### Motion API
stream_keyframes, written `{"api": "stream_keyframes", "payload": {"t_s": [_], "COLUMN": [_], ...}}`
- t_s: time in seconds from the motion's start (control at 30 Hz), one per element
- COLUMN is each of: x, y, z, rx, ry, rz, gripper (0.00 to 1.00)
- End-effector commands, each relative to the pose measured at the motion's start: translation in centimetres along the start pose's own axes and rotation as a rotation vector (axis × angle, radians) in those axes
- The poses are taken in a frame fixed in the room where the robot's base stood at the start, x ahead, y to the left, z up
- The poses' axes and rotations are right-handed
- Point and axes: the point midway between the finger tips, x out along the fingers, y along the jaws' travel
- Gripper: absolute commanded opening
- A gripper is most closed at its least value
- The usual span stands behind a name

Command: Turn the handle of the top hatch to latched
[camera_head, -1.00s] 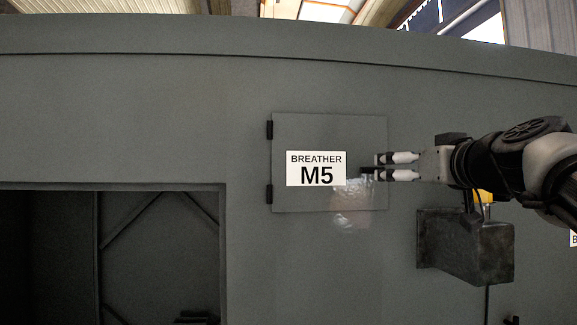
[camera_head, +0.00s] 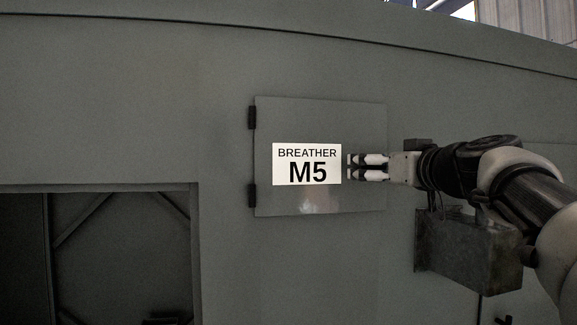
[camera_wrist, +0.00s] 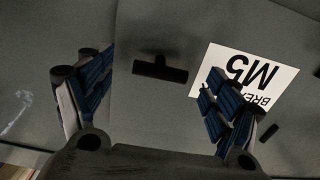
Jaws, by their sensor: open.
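The top hatch (camera_head: 295,112) is a square grey door with a white "BREATHER M5" label, lying closed against the grey wall. Its handle (camera_wrist: 160,68) is a short dark T-shaped bar that lies nearly level across the wrist view. In the head view the handle is hidden behind my fingers. My gripper (camera_head: 350,167) is in front of the right half of the hatch, fingertips close to the label. In the wrist view my gripper (camera_wrist: 160,85) is open, with one finger on each side of the handle and a gap to both. I cannot tell the remaining depth to the handle.
Two black hinges, one of them the upper hinge (camera_head: 252,117), sit on the hatch's left edge. A grey metal box (camera_head: 465,245) projects from the wall below my arm. A dark opening (camera_head: 110,255) is at lower left.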

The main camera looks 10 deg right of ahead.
Motion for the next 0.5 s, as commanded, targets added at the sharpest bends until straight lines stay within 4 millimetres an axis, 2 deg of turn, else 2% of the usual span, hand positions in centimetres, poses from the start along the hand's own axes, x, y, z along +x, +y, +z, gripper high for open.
{"api": "stream_keyframes", "payload": {"t_s": [0.07, 0.5], "x": [0.01, 0.00], "y": [0.00, -0.02], "z": [0.03, 0.01], "rx": [0.000, 0.000], "ry": [0.000, 0.000], "rz": [0.000, 0.000], "gripper": [0.82, 0.52]}}
